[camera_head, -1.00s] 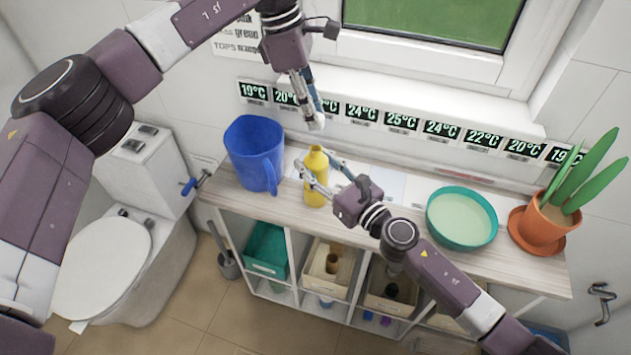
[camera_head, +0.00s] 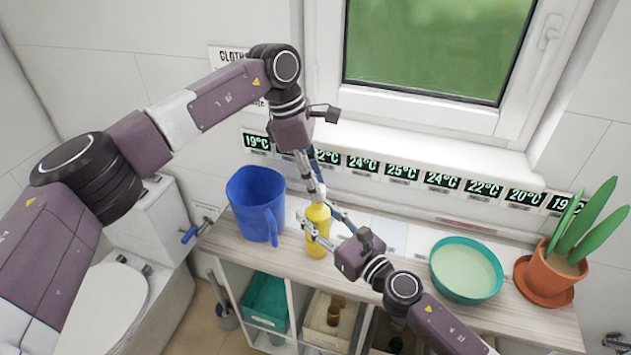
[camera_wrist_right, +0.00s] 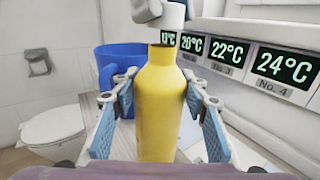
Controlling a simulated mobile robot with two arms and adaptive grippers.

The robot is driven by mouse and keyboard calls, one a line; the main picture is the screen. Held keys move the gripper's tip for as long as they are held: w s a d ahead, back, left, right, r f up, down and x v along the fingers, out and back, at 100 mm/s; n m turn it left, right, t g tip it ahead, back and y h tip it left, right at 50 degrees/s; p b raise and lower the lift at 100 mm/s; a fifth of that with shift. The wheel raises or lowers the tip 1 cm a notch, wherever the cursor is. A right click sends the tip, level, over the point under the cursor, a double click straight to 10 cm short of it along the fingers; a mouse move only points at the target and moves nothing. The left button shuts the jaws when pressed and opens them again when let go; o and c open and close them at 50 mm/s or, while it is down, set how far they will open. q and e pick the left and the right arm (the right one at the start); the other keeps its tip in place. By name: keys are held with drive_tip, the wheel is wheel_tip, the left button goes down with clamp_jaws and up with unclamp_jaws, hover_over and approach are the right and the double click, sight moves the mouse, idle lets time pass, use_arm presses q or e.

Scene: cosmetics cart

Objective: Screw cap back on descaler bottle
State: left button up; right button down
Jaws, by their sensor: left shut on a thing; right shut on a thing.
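The yellow descaler bottle (camera_head: 317,243) stands upright on the wooden cart top, and it fills the middle of the right wrist view (camera_wrist_right: 160,110). My right gripper (camera_head: 322,234) is shut around its body, one finger on each side. My left gripper (camera_head: 316,190) comes down from above and is shut on the white cap (camera_wrist_right: 171,17). In the right wrist view the cap is just above the bottle's top and slightly to its right. A wall display shows through a small gap between them. In the head view the fingers mostly hide the cap.
A blue pitcher (camera_head: 257,203) stands close left of the bottle. A teal basin (camera_head: 466,270) and a potted plant (camera_head: 556,268) stand to the right. Temperature displays (camera_head: 402,173) line the wall behind, below the window sill. Bins (camera_head: 264,301) sit in the shelves below.

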sight(318, 213)
use_arm(q)
drive_tip(key=shift+f, duration=0.85)
drive_tip(key=shift+f, duration=0.6)
drive_tip(key=m, duration=0.2)
drive_tip(key=m+g, duration=0.1)
drive_tip(key=m, duration=0.3)
drive_tip(key=shift+w+d+y, duration=0.1)
drive_tip(key=shift+w+y, duration=0.15)
drive_tip(key=shift+y, duration=0.15)
drive_tip(key=m+g, duration=0.1)
drive_tip(key=m, duration=0.2)
drive_tip(key=shift+y, duration=0.3)
drive_tip(key=shift+m, duration=0.5)
drive_tip(key=o, duration=0.7)
drive_tip(key=shift+o, duration=0.2)
